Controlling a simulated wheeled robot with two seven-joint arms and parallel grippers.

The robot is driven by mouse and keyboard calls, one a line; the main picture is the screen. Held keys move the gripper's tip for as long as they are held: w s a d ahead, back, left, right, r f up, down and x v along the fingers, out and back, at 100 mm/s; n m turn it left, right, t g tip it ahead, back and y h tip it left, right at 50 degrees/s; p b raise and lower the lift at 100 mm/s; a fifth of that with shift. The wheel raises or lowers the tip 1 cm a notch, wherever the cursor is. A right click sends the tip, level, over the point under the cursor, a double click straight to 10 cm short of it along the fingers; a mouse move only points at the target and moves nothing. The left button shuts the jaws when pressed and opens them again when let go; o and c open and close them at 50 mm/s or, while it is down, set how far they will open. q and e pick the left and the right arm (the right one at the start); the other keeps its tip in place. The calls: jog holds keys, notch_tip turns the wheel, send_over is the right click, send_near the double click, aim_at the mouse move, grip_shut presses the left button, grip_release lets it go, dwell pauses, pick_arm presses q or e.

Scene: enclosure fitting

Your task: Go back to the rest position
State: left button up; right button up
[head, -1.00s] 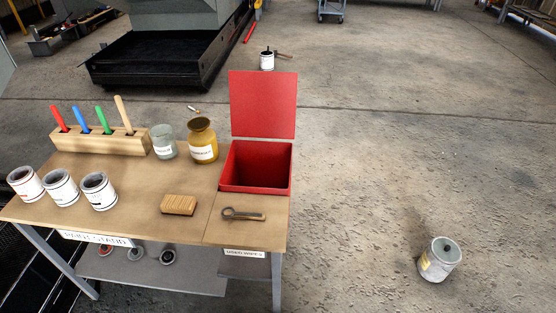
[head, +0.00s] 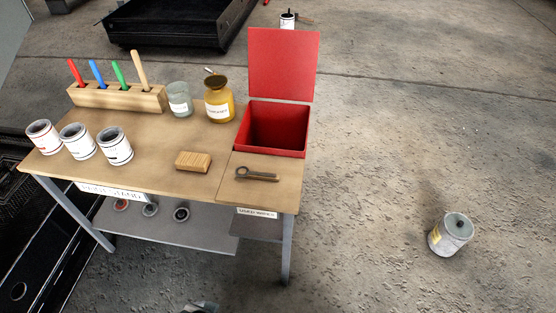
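Neither of my grippers can be made out in the head view. A small grey piece (head: 201,307) shows at the bottom edge, cut off, and I cannot tell what it is. The wooden table (head: 140,180) stands on the left. On it are three white paint cans, a wooden rack (head: 118,97) with several coloured handles, a glass jar (head: 179,100), an amber jar (head: 220,103), a wooden block (head: 193,162) and a dark tool (head: 257,174). The red bin (head: 272,130) at the table's right end has its lid up.
A grey lower shelf (head: 170,232) under the table holds several small round items. A white can (head: 451,234) stands on the floor at right, and another (head: 288,20) behind the bin. A black tray-like base (head: 180,25) is at the back. Floor on the right is mostly clear.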

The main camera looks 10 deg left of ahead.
pick_arm(q)
jog(key=s+d+f+b, duration=0.1)
jog(key=s+f, duration=0.2)
jog(key=f, duration=1.4)
jog(key=shift+s+d+f+t+b, duration=0.15)
jog(key=shift+f+t+b, duration=0.2)
jog(key=shift+f+t, duration=0.05)
pick_arm(e)
jog(key=s+a+f, duration=0.1)
jog(key=s+f, duration=0.2)
jog(key=f, duration=1.4)
jog(key=shift+s+f+t, duration=0.15)
jog(key=shift+f+t, duration=0.2)
jog(key=shift+t, duration=0.05)
pick_arm(q)
jog(key=shift+c, duration=0.6)
pick_arm(e)
jog(key=shift+a, duration=0.1)
pick_arm(q)
jog(key=c, duration=0.5)
jog(key=shift+d+h, duration=0.15)
jog(key=shift+h, duration=0.15)
jog(key=c, duration=0.5)
jog(key=shift+w+d, duration=0.1)
jog(key=shift+w, duration=0.1)
jog(key=c, duration=0.4)
pick_arm(e)
jog(key=shift+s+d, duration=0.15)
jog(key=shift+d, duration=0.1)
